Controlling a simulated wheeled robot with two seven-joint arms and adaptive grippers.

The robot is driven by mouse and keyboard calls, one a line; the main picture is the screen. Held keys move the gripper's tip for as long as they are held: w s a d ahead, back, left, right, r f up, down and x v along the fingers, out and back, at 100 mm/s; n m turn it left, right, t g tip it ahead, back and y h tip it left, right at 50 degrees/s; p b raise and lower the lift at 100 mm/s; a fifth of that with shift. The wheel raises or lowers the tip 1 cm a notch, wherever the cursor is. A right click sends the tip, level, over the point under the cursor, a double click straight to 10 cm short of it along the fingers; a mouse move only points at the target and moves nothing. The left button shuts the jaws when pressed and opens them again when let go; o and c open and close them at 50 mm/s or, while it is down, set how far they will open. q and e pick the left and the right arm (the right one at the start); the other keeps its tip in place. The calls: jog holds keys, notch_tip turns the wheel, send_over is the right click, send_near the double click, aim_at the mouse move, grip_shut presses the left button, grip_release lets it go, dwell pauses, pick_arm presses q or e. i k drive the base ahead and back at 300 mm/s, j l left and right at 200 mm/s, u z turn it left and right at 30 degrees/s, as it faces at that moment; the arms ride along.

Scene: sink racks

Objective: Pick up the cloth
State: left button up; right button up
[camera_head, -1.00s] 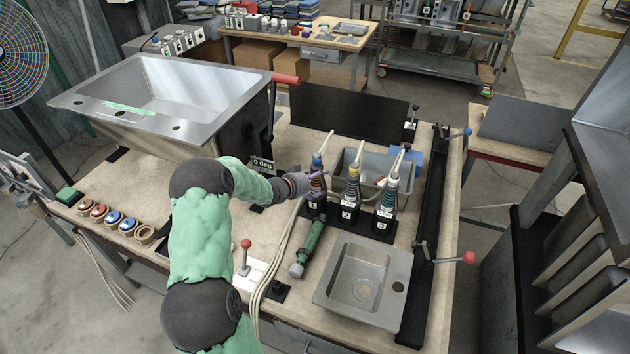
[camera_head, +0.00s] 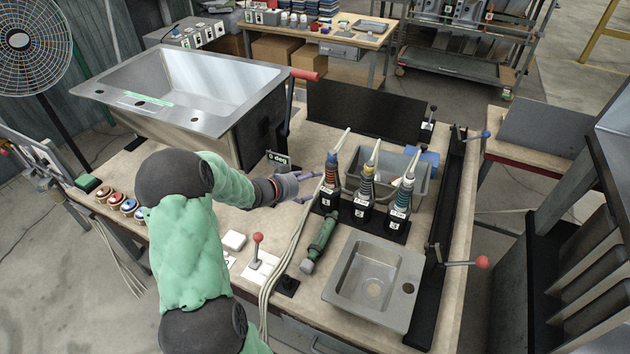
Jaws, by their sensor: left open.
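A blue piece (camera_head: 430,158), which may be the cloth, lies at the back right corner of the grey bin (camera_head: 412,188); it is small and partly hidden, so I cannot tell for sure. My left gripper (camera_head: 312,188) is open and empty. Its fingers point right, just left of the first of three upright tools (camera_head: 331,178) in numbered black holders. The tools stand between my gripper and the blue piece. My right gripper is not in view.
A large steel sink (camera_head: 200,85) stands at the back left, and a small sink (camera_head: 372,282) at the front right. A green cylindrical tool (camera_head: 320,238) lies beside pale cables.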

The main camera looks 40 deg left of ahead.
aim_at(232, 240)
jog(key=k, duration=1)
